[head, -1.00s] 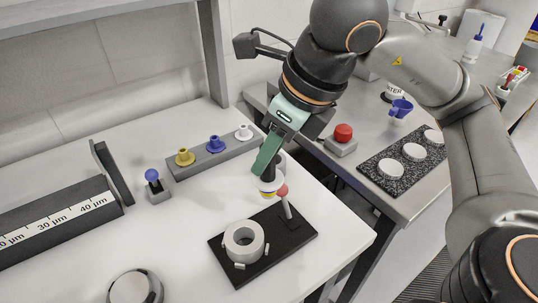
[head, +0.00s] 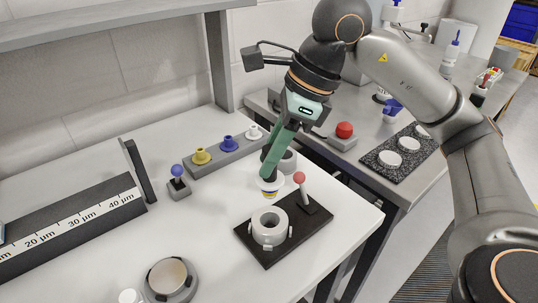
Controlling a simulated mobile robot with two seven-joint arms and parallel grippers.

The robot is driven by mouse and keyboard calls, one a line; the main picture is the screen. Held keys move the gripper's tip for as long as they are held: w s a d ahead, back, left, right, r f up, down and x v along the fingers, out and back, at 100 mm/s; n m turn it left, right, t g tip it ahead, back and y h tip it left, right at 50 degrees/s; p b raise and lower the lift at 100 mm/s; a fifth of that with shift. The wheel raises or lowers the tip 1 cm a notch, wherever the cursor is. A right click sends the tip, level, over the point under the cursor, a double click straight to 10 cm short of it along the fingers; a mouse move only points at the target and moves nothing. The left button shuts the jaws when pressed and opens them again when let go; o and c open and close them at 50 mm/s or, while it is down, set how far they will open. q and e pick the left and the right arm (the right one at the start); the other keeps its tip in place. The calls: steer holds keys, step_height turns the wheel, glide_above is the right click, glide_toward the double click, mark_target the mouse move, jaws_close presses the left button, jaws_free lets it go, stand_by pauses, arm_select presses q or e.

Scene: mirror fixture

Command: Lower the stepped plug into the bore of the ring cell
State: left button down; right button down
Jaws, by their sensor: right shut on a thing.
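The ring cell (head: 270,228) is a thick white ring with an open bore, standing on a black base plate (head: 310,230). A lever with a red ball knob (head: 299,178) stands on the same plate. My right gripper (head: 268,178), with green fingers, points down and is shut on the stepped plug (head: 270,187), a white piece with a yellow and dark band. In the picture the plug shows just above and behind the ring, apart from it. The fingers hide the plug's upper part. My left gripper is not in view.
A grey cylinder (head: 288,161) stands right behind the gripper. A grey rack (head: 226,151) holds yellow, blue and white knobbed pieces. A blue-knobbed block (head: 178,184) and a scale bar (head: 70,228) lie left. A round dish (head: 170,278) is at the front. White table around the plate is clear.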

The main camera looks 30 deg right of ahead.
mark_target(277, 172)
steer(key=shift+f+b, duration=0.5)
steer(key=shift+f, duration=0.2)
steer(key=shift+f+b, duration=0.75)
steer(key=shift+f, duration=0.1)
steer(key=shift+f+b, duration=0.65)
steer(key=shift+f, duration=0.2)
steer(key=shift+f+b, duration=0.25)
steer(key=shift+b, duration=0.05)
steer(key=shift+f+b, duration=0.3)
steer(key=shift+f, duration=0.05)
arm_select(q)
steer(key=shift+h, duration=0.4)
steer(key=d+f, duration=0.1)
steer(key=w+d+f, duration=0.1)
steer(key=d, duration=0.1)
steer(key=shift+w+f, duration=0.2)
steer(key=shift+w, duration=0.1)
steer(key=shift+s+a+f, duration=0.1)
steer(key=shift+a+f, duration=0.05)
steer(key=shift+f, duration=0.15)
